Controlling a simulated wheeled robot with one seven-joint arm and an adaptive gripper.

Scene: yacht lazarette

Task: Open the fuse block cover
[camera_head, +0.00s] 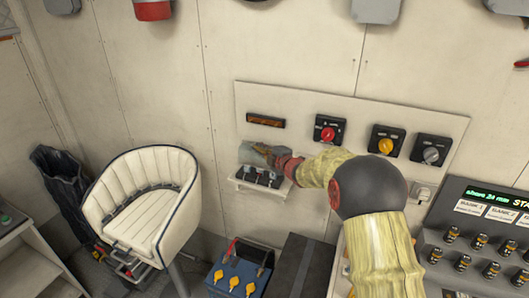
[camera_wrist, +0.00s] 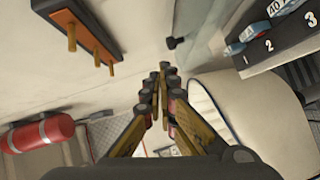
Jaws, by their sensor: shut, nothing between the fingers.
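The fuse block (camera_head: 262,178) sits on a small white shelf on the wall panel. In the wrist view the fuse block (camera_wrist: 282,44) is at the upper right, with numbers 1, 2, 3 and fuses uncovered on top. Its clear cover (camera_head: 250,153) stands raised above the block; in the wrist view the clear cover (camera_wrist: 215,25) is at top centre, with a dark knob at its edge. My gripper (camera_head: 271,153) is in front of the cover in the head view. In the wrist view my gripper (camera_wrist: 164,72) is shut and empty; whether it touches the cover is unclear.
A brown bar with pegs (camera_head: 265,120) is above the block. Switches with red (camera_head: 326,134), yellow (camera_head: 385,145) and grey knobs are to its right. A cream seat (camera_head: 145,205) stands at left, a blue battery (camera_head: 238,276) below. A red extinguisher (camera_wrist: 40,132) shows in the wrist view.

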